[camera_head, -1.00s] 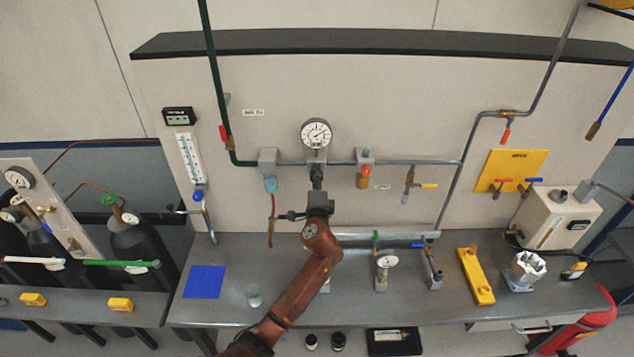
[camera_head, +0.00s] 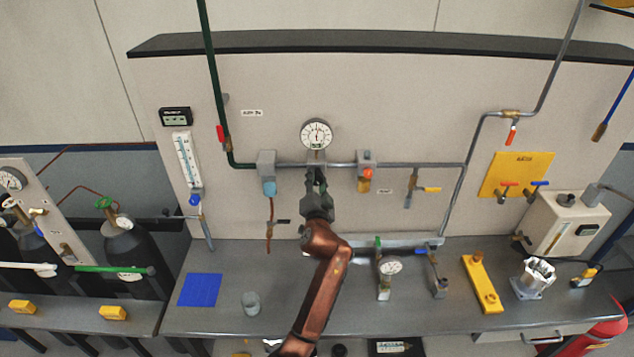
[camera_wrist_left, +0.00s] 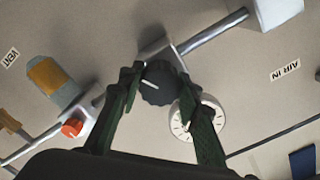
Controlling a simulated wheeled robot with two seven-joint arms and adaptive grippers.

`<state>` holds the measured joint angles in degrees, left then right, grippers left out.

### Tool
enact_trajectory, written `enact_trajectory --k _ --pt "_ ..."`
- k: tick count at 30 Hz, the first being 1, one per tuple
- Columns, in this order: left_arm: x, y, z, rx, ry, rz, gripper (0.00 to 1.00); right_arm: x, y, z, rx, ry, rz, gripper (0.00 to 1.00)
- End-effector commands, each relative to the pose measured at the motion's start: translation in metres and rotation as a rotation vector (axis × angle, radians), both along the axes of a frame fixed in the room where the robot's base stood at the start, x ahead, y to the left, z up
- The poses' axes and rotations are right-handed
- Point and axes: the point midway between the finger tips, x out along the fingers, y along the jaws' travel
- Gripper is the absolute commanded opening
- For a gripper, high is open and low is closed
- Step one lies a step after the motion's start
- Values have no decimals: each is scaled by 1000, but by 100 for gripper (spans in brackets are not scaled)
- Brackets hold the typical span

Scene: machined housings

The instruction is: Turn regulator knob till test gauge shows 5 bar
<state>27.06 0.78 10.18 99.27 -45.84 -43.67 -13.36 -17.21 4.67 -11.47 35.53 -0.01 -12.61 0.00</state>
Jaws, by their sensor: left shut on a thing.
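The round white gauge (camera_head: 316,134) is on the wall panel above the middle of the pipe. Its needle stands close to upright, but the scale is too small to read. The dark ribbed regulator knob (camera_wrist_left: 157,84) has a white mark and shows between my left gripper's fingers in the left wrist view. My left gripper (camera_head: 316,176) is just below the gauge, shut on the knob and hiding it in the head view. The gauge also shows in the left wrist view (camera_wrist_left: 205,114), partly behind a finger. My right gripper is in neither view.

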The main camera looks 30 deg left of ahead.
Motion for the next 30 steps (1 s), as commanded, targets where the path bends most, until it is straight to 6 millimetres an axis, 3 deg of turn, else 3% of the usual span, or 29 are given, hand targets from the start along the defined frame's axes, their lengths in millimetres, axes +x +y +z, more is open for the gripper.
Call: enact_trajectory --k 19,20,27,30 --pt "0 0 -3 -44 -21 1 7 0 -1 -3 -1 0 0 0" --pt "0 0 -3 -44 -21 1 33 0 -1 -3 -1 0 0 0" --pt "0 0 -1 -42 -23 0 50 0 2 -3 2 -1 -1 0" --pt "0 0 -1 -42 -23 1 50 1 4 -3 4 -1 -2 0"
